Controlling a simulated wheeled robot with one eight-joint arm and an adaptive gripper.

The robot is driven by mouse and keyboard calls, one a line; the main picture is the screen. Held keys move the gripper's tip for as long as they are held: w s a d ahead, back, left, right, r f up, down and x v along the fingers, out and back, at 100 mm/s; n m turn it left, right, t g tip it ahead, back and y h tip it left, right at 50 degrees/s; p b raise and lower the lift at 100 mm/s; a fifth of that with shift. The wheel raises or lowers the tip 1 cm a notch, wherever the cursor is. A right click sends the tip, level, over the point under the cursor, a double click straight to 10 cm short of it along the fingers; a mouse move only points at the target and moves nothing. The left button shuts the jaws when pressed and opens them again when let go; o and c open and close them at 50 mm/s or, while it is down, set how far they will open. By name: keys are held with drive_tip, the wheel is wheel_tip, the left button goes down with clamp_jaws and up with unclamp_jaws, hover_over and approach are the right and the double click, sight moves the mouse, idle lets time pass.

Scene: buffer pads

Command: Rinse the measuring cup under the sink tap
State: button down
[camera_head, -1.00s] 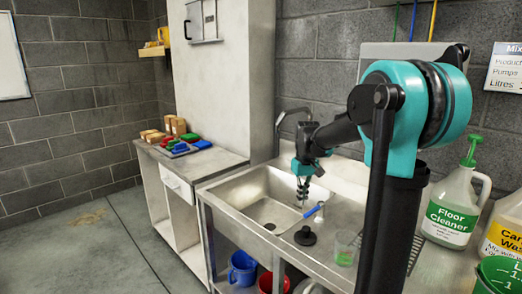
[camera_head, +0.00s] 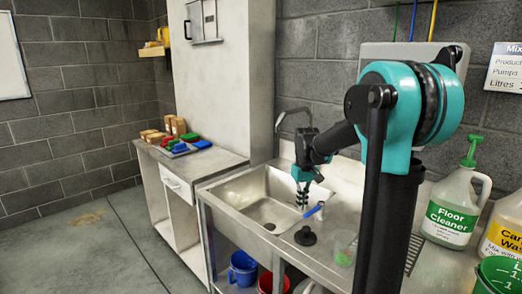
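My gripper (camera_head: 302,207) points down over the sink basin (camera_head: 262,212), near its right side. The fingers are small and dark, so I cannot tell whether they are open or shut, and no cup shows in them. The grey tap (camera_head: 292,110) arches up behind the basin, partly hidden by my wrist. A small clear cup (camera_head: 345,250) with green at its bottom stands on the counter right of the basin, apart from my gripper and partly hidden by my arm. It looks like the measuring cup.
A black plug-like object (camera_head: 305,237) sits on the front counter. A floor cleaner bottle (camera_head: 450,208) and green container (camera_head: 497,275) stand at right. Blue (camera_head: 243,268) and red (camera_head: 265,282) buckets are below.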

sight(310, 212)
drive_tip(key=shift+f, duration=0.55)
drive_tip(key=shift+s+d, duration=0.25)
drive_tip(key=shift+s, duration=0.25)
drive_tip(key=shift+s+d, duration=0.2)
drive_tip(key=shift+s, duration=0.3)
drive_tip(key=shift+s+d, duration=0.7)
drive_tip(key=shift+s, duration=0.15)
